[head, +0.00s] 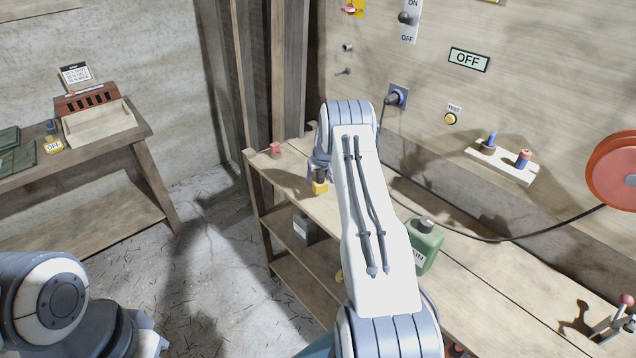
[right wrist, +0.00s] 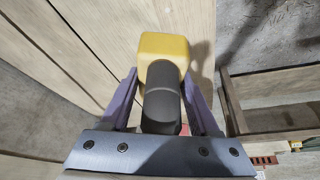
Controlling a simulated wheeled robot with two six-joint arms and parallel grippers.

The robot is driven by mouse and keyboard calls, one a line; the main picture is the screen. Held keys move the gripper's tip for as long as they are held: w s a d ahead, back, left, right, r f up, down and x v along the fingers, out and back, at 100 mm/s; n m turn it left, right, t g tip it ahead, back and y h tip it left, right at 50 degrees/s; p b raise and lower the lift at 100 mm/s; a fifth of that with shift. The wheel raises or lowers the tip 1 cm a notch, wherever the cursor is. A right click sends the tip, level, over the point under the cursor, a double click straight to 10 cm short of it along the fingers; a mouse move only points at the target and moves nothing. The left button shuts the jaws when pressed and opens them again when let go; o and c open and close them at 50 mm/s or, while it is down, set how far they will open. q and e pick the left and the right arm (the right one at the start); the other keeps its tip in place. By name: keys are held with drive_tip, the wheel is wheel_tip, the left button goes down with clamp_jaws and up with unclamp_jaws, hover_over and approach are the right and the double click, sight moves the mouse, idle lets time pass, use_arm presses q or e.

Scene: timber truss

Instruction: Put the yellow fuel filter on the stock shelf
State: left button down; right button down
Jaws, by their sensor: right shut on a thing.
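The yellow fuel filter (head: 320,188) has a yellow block body and a dark round neck. It shows over the far part of the wooden bench in the head view. In the right wrist view the yellow block (right wrist: 165,46) lies beyond the dark neck. My right gripper (right wrist: 160,85) is shut on the filter, with a finger on each side of the neck. I cannot tell whether the filter touches the bench. Which surface is the stock shelf is not marked; a small pale wall shelf (head: 503,166) holds several small parts. My left gripper is out of view.
The wooden bench (head: 480,290) carries a green bottle (head: 425,245) beside my right arm and a small red item (head: 276,149) at its far end. A lower shelf holds a grey box (head: 305,226). A side table with a tray (head: 98,122) stands left. Open floor lies between.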

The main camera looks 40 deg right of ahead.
wheel_tip(320, 180, down, 3)
drive_tip(key=shift+p, duration=1.05)
drive_tip(key=shift+f, duration=0.45)
drive_tip(key=shift+f+b, duration=0.2)
drive_tip(key=shift+b, duration=0.1)
drive_tip(key=shift+c, duration=0.6)
unclamp_jaws()
drive_tip(key=shift+r, duration=0.1)
